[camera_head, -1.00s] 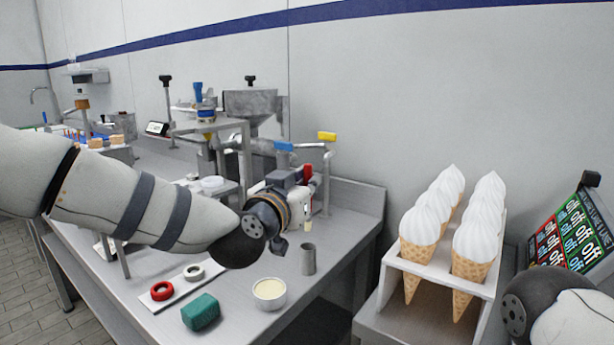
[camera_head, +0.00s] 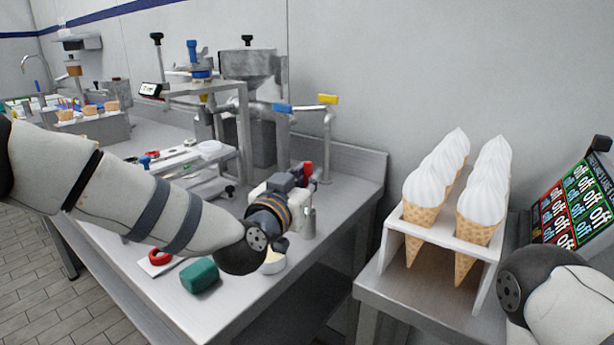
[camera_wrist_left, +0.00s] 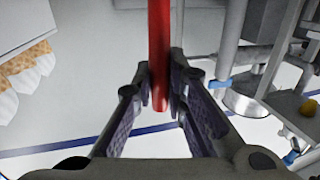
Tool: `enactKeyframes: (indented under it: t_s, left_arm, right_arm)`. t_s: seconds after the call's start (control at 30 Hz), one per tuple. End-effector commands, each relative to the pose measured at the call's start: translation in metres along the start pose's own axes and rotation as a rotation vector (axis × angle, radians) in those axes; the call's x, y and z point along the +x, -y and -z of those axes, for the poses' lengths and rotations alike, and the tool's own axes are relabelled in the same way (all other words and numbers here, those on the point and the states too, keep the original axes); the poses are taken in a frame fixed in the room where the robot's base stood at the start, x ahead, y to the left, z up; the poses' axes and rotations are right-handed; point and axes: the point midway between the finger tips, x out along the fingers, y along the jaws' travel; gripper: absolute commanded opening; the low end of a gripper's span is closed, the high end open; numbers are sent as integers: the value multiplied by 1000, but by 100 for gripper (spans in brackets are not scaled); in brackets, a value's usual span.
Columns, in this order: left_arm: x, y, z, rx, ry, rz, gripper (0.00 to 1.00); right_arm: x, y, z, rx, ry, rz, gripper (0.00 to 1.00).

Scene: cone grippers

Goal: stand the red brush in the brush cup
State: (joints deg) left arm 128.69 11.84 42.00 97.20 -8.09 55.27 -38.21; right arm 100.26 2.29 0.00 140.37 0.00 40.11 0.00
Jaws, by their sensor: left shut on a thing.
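The red brush (camera_head: 308,171) is upright in my left gripper (camera_head: 299,193), red handle up and pale bristle end down. In the left wrist view the red handle (camera_wrist_left: 159,45) runs between the two fingers of the left gripper (camera_wrist_left: 160,76), which is shut on it. The brush cup (camera_head: 309,223), a small grey metal cylinder, stands on the steel table right under the brush. The bristle end is at the cup's rim; I cannot tell whether it is inside. My right gripper is out of view.
A green block (camera_head: 200,276) and a pale round bowl (camera_head: 273,263) are near the table's front edge, the bowl partly behind my wrist. A rack (camera_head: 411,226) of cones stands right; machine pipes (camera_head: 327,140) rise behind.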

Motion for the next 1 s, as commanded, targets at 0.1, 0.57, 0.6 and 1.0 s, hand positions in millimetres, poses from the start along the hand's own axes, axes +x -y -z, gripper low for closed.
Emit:
enactKeyframes:
  t_s: [0.1, 0.57, 0.6, 1.0]
  left_arm:
    - [0, 0, 0, 0, 0, 0, 31]
    - [-21, 0, 1, 0, 1, -1, 36]
    - [-32, 0, 0, 0, 2, -2, 36]
    - [-117, 0, 0, 0, 1, -1, 36]
  right_arm:
    - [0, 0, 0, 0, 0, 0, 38]
    - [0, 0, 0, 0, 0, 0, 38]
    - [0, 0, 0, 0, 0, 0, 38]
    - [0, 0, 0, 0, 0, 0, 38]
